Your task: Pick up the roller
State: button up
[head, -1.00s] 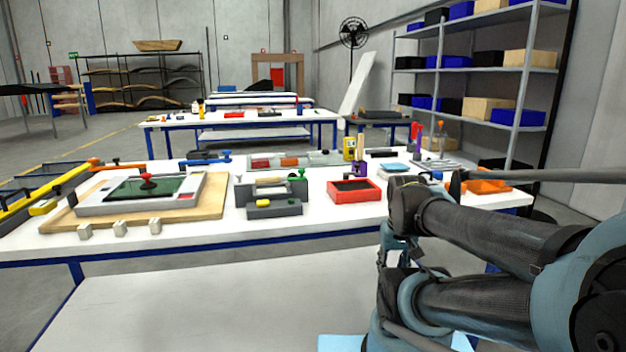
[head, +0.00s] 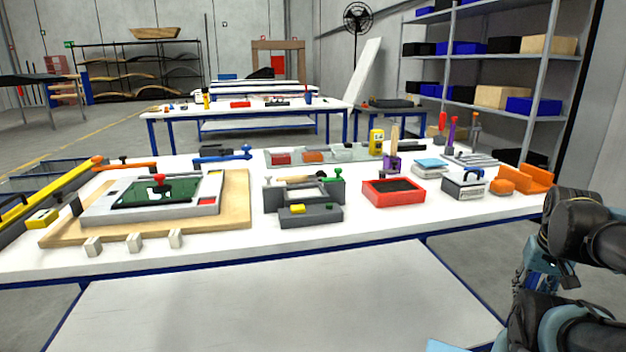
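No roller shows clearly enough to name with certainty. A pale bar (head: 295,180), perhaps the roller, lies across the back of a dark grey stand (head: 312,217) with yellow and green parts, on the middle of the white table (head: 380,232). My gripper (head: 541,284) is at the right, beyond the table's front right corner. It is apart from the stand and partly hidden by my arm, so its fingers cannot be made out.
A red tray (head: 393,198) stands right of the stand, with a grey toolbox (head: 463,187) and orange blocks (head: 525,180) farther right. A board with a grey frame (head: 95,212) fills the left. Small pale blocks (head: 134,243) line the front edge.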

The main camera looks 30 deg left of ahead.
aim_at(292, 179)
jog(key=u, duration=0.05)
jog(key=k, duration=1.45)
jog(key=u, duration=0.8)
jog(key=i, duration=1)
jog(key=z, duration=0.05)
